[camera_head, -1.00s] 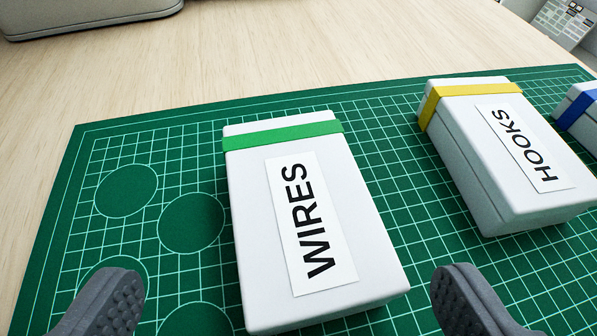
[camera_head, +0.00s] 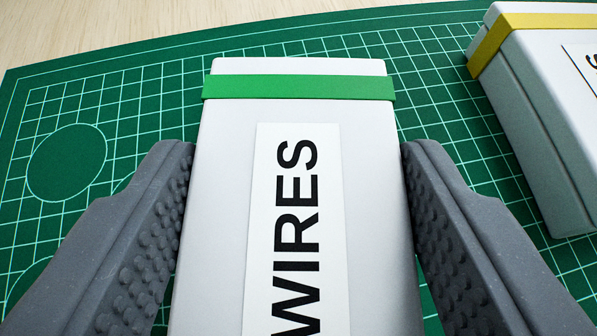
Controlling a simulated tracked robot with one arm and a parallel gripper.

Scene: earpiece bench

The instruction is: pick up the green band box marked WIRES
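The WIRES box (camera_head: 222,190) is white with a green band (camera_head: 298,87) across its far end and a white label reading WIRES. It lies flat in the middle of the view, its near end cut off by the lower edge. My gripper (camera_head: 298,160) has its two grey, bumpy fingers along the long sides of the box, one left and one right. Both appear shut against the sides, with no clear gap showing. I cannot tell whether the box is off the mat.
A white box with a yellow band (camera_head: 489,44) stands to the right, a short way from my right finger. A green cutting mat (camera_head: 110,95) with a white grid lies underneath. Its left part is free. Pale wooden table (camera_head: 60,30) shows beyond it.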

